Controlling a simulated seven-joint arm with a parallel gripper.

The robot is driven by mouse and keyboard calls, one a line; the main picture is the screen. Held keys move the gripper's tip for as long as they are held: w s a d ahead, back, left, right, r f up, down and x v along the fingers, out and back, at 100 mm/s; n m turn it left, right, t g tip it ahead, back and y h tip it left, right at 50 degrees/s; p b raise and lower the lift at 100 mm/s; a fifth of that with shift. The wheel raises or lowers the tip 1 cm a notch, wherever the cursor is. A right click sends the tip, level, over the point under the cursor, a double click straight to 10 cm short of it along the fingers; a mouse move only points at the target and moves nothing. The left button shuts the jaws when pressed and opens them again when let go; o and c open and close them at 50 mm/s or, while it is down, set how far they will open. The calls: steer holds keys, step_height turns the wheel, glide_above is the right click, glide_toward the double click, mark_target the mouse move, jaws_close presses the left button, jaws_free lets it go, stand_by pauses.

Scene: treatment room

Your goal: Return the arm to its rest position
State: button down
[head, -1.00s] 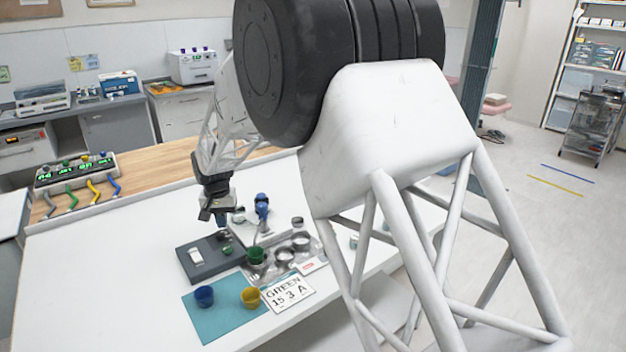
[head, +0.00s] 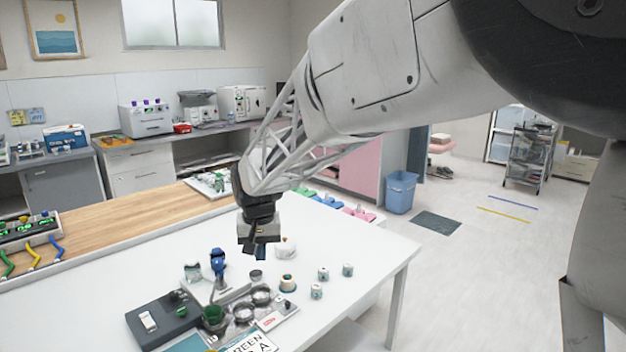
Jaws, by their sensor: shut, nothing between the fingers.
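My gripper (head: 260,248) points straight down above the far part of the white table (head: 365,250). Its fingers look shut and empty, and it is apart from the things on the table. My white lattice forearm reaches down to it from the upper right, and my large upper links fill the upper right of the picture. A white lidded pot (head: 286,248) stands beside the gripper in the picture, partly close behind it. A green cup (head: 214,316) sits in a holder nearer the front.
A dark grey device (head: 155,322), a blue-topped instrument (head: 218,262) and metal rings (head: 261,294) stand front left of the gripper. A printed card (head: 252,343) is at the bottom edge. The table's right end is clear.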

steer(key=s+d+r, duration=0.4)
steer(key=s+d, duration=0.3)
steer(key=d, duration=0.5)
steer(key=s+d+f+m+t, duration=0.1)
steer(key=s+d, duration=0.8)
steer(key=s, duration=0.4)
steer(key=s+d+f+m, duration=0.1)
steer(key=s+d, duration=0.8)
steer(key=s, duration=0.4)
steer(key=shift+d+t+h, duration=0.3)
steer(key=shift+d+t, duration=0.1)
